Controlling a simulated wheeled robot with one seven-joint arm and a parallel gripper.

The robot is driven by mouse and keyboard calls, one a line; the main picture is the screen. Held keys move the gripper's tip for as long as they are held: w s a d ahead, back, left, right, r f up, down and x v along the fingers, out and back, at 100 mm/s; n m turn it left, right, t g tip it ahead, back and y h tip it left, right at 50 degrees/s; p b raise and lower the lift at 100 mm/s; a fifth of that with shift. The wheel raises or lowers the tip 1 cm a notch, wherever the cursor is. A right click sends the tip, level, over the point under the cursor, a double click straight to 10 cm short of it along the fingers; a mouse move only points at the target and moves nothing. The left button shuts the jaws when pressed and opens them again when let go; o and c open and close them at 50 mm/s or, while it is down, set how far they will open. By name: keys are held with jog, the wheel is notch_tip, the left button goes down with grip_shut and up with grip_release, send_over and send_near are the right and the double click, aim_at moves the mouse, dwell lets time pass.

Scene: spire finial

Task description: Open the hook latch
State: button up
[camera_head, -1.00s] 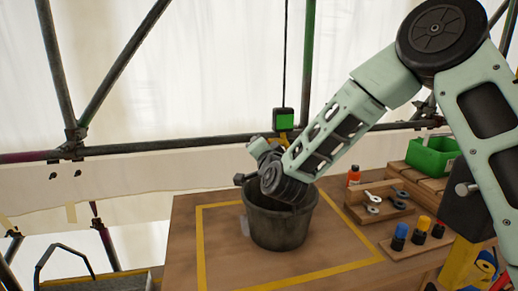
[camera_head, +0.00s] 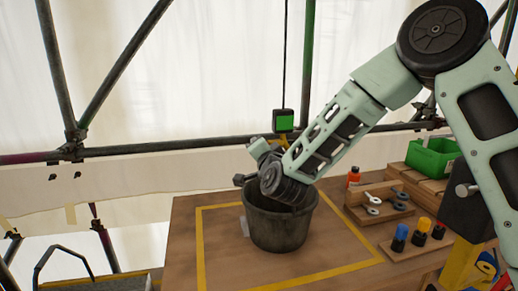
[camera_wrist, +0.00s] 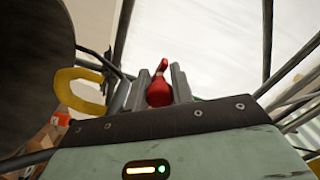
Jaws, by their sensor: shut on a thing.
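My gripper (camera_wrist: 160,82) is shut on a small red piece (camera_wrist: 159,92), which shows between its two grey fingers in the wrist view. The piece is rounded low down with a narrow tip above; it looks like the hook's latch. A thick yellow curved hook (camera_wrist: 78,91) shows left of the fingers, partly cut off by a dark round shape. Whether the red piece joins the hook is hidden. In the head view, a bit of yellow (camera_head: 284,139) shows behind my wrist, below a green and black block (camera_head: 284,120) on a cable. My fingertips are hidden there.
A dark bucket (camera_head: 278,230) stands below my wrist on a wooden table (camera_head: 220,272) inside yellow tape. A wooden rack with wrenches (camera_head: 378,205), an orange bottle (camera_head: 353,177) and a green bin (camera_head: 432,157) lie to the right. Scaffold tubes (camera_head: 150,150) run behind.

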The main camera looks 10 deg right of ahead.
jog(key=shift+d, duration=0.15)
jog(key=o, duration=1)
jog(key=shift+s, duration=0.25)
jog(key=shift+s+b, duration=2.6)
jog(key=shift+s, duration=5.85)
